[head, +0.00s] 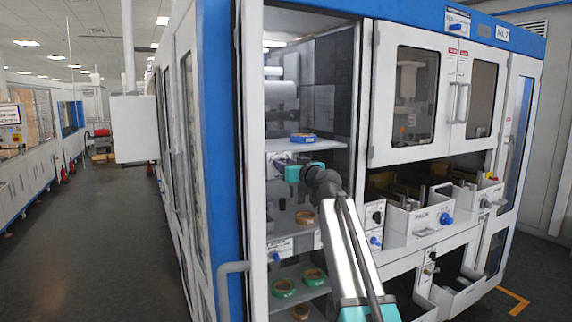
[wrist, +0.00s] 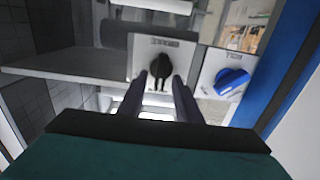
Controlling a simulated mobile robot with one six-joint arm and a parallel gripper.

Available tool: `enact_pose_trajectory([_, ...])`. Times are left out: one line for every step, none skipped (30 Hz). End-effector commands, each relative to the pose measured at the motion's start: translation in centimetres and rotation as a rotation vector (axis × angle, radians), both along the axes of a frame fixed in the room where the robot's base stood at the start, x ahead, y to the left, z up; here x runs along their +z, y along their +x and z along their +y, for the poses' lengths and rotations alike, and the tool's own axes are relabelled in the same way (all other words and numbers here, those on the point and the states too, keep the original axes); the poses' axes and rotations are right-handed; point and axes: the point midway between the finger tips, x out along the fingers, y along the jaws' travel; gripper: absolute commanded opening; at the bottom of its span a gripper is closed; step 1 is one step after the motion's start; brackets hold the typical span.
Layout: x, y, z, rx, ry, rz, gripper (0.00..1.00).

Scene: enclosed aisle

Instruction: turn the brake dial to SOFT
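A black dial (wrist: 164,68) sits on a white panel in the wrist view, with a small label above it that I cannot read. I take it as the brake dial, but its setting is too small to tell. My gripper (wrist: 167,80) is open, with its two dark fingertips on either side of the dial's lower part. Whether they touch it I cannot tell. In the head view my gripper (head: 287,172) is inside the open cabinet bay, and the arm hides much of the panel there.
A blue knob (wrist: 231,81) on another white panel is right of the black dial. Shelves above and below my gripper hold a blue roll (head: 303,137), a brown roll (head: 305,217) and green rolls (head: 284,288). The bay's blue frame (head: 221,150) is close on the left.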

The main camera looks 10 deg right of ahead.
Motion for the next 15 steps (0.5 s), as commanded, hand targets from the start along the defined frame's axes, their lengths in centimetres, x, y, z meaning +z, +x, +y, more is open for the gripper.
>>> enact_pose_trajectory([-0.02, 0.00, 0.00, 0.000, 0.000, 0.000, 0.31])
enact_pose_trajectory([-0.02, -0.01, 0.00, 0.000, 0.000, 0.000, 0.31])
enact_pose_trajectory([-0.02, -0.02, -0.01, 0.000, 0.000, 0.000, 0.31])
enact_pose_trajectory([-0.02, -0.02, -0.02, 0.000, 0.000, 0.000, 0.31])
enact_pose_trajectory([-0.02, -0.02, -0.02, 0.000, 0.000, 0.000, 0.30])
enact_pose_trajectory([-0.02, -0.01, -0.03, 0.000, 0.000, 0.000, 0.23])
enact_pose_trajectory([-0.02, -0.02, -0.03, 0.000, 0.000, 0.000, 0.18])
enact_pose_trajectory([-0.02, -0.02, -0.03, 0.000, 0.000, 0.000, 0.13])
enact_pose_trajectory([-0.02, -0.02, -0.04, 0.000, 0.000, 0.000, 0.06])
enact_pose_trajectory([-0.02, -0.03, -0.03, 0.000, 0.000, 0.000, 0.01])
enact_pose_trajectory([-0.02, -0.03, -0.04, 0.000, 0.000, 0.000, 0.00])
enact_pose_trajectory([-0.02, -0.03, -0.04, 0.000, 0.000, 0.000, 0.00])
enact_pose_trajectory([-0.02, -0.03, -0.04, 0.000, 0.000, 0.000, 0.00])
enact_pose_trajectory([-0.02, -0.03, -0.04, 0.000, 0.000, 0.000, 0.00])
enact_pose_trajectory([-0.03, -0.03, -0.04, 0.000, 0.000, 0.000, 0.00])
